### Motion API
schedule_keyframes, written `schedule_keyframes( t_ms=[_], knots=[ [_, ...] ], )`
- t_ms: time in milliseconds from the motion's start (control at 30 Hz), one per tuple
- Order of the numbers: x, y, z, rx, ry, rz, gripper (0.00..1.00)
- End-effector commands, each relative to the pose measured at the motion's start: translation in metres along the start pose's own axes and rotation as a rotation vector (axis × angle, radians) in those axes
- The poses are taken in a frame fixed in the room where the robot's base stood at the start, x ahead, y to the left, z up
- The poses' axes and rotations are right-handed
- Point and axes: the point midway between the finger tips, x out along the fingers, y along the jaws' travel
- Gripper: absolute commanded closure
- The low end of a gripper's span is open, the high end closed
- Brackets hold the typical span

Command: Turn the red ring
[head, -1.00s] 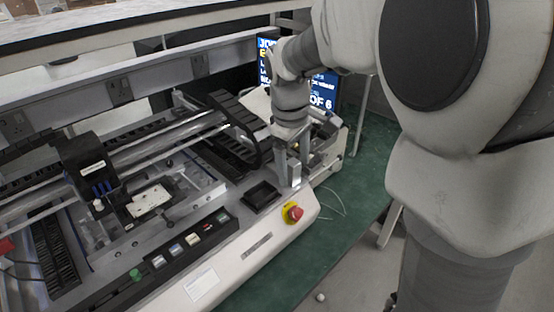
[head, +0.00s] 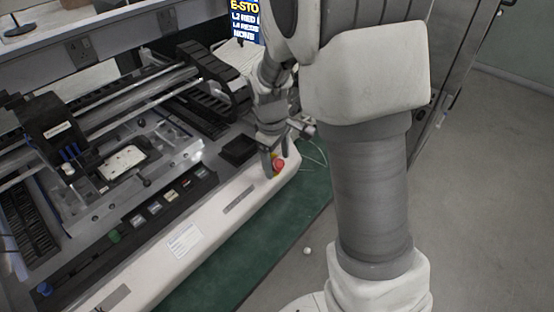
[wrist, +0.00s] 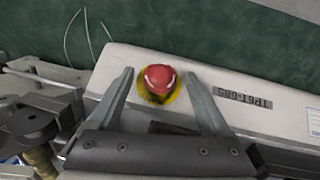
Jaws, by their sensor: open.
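The red ring is a round red knob (wrist: 159,79) on a yellow base, on the white front panel of the machine. In the wrist view it lies between my gripper's two open fingers (wrist: 163,98), with a gap on each side. In the head view the red knob (head: 278,165) shows near the panel's right end, and my gripper (head: 275,162) is right at it, fingers pointing down. One finger partly hides the yellow base in the head view. I cannot tell how far down the fingers reach around the knob.
A black square tray (head: 238,150) sits left of my gripper. A screen (head: 245,20) stands behind. Green floor (head: 225,265) lies in front.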

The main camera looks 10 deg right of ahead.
Motion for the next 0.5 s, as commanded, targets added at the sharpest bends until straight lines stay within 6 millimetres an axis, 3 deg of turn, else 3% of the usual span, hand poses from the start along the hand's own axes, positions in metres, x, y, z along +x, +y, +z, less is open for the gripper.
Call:
schedule_keyframes(
  t_ms=[200, 500],
  knots=[
    [0.0001, 0.0001, 0.0001, 0.0, 0.0, 0.0, 0.2],
    [-0.0002, 0.0001, -0.0001, 0.0, 0.0, 0.0, 0.74]
  ],
)
